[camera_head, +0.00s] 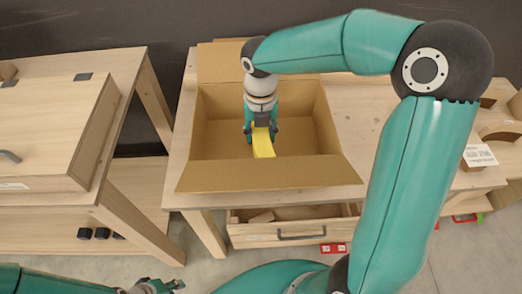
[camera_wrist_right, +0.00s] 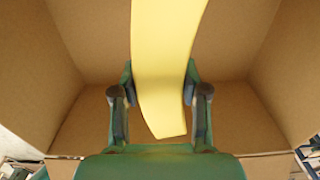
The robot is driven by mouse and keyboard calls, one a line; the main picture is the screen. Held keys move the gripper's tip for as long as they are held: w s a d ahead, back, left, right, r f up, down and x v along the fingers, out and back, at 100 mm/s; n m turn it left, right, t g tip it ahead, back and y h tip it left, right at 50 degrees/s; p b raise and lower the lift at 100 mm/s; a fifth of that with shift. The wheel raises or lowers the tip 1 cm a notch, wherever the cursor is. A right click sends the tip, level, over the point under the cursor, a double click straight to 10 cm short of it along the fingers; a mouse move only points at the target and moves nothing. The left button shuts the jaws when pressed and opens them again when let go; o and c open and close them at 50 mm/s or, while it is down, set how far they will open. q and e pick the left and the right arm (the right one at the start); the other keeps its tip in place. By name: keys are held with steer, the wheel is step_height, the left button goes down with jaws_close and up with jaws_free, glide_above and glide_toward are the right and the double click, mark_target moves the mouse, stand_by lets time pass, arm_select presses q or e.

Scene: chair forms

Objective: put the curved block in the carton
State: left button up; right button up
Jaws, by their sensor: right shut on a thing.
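The yellow curved block (camera_head: 264,147) is in my right gripper (camera_head: 261,132), which is shut on it inside the open carton (camera_head: 207,118). In the right wrist view the block (camera_wrist_right: 163,60) runs between the two fingers of the gripper (camera_wrist_right: 160,92), with the brown carton walls (camera_wrist_right: 60,105) around it. I cannot tell whether the block touches the carton floor. My left gripper (camera_head: 160,286) shows only in part at the bottom edge of the head view, away from the carton, and its fingers are too small to judge.
The carton stands on a wooden table (camera_head: 350,130) with its flaps spread. A drawer (camera_head: 290,233) below is partly open. Another wooden bench with a lidded box (camera_head: 45,130) stands at the left. Wooden curved pieces (camera_head: 498,131) and a white label card (camera_head: 479,155) are at the right.

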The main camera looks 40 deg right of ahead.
mark_target(261, 131)
steer(key=shift+s+f, duration=0.1)
steer(key=shift+f, duration=3.75)
steer(key=shift+f+b, duration=0.15)
steer(key=shift+b, duration=0.15)
steer(key=o, duration=1.2)
step_height(261, 131, up, 12)
steer(key=shift+r+p, duration=0.15)
steer(key=shift+p, duration=0.4)
steer(key=shift+r, duration=0.1)
